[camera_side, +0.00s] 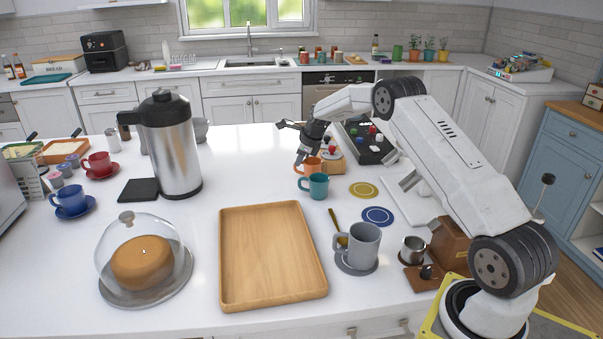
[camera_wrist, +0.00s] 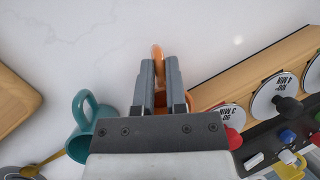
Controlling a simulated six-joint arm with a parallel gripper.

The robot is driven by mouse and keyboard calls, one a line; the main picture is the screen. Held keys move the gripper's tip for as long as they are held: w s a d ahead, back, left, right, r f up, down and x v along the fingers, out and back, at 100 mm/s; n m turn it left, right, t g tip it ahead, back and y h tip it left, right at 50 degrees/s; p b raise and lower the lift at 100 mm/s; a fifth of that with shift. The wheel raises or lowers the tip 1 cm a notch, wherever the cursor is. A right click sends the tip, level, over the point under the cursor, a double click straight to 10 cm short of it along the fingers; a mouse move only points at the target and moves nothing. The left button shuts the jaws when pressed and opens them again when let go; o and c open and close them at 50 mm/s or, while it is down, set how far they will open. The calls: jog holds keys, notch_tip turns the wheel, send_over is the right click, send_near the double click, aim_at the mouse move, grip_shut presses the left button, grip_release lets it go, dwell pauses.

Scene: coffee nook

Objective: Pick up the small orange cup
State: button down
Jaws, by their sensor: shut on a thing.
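The small orange cup (camera_side: 311,167) stands on the white counter, just behind the teal cup (camera_side: 316,187) in the side view. My gripper (camera_side: 302,158) reaches down to it from above. In the wrist view the two fingers of my gripper (camera_wrist: 160,78) are close together, with the orange handle (camera_wrist: 157,52) showing between and beyond their tips. Most of the orange cup's body is hidden behind the fingers and the gripper housing. I cannot tell whether its base touches the counter. The teal cup (camera_wrist: 83,125) is left of my gripper in the wrist view.
A wooden board with round labelled pieces (camera_wrist: 262,102) lies close on the right in the wrist view. A wooden tray (camera_side: 270,290), blue coaster (camera_side: 378,216), yellow coaster (camera_side: 363,190) and steel jug (camera_side: 172,150) stand around. The counter between jug and cups is clear.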

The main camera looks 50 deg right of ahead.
jog(key=shift+r, duration=0.1)
jog(key=shift+r, duration=1.45)
jog(key=s+a+r, duration=0.2)
jog(key=s+r, duration=0.3)
jog(key=s, duration=0.1)
jog(key=s+a+r, duration=0.3)
jog(key=s+r, duration=0.2)
jog(key=s, duration=0.1)
jog(key=shift+s+a, duration=0.25)
jog(key=shift+s, duration=0.15)
jog(key=shift+a+f, duration=0.1)
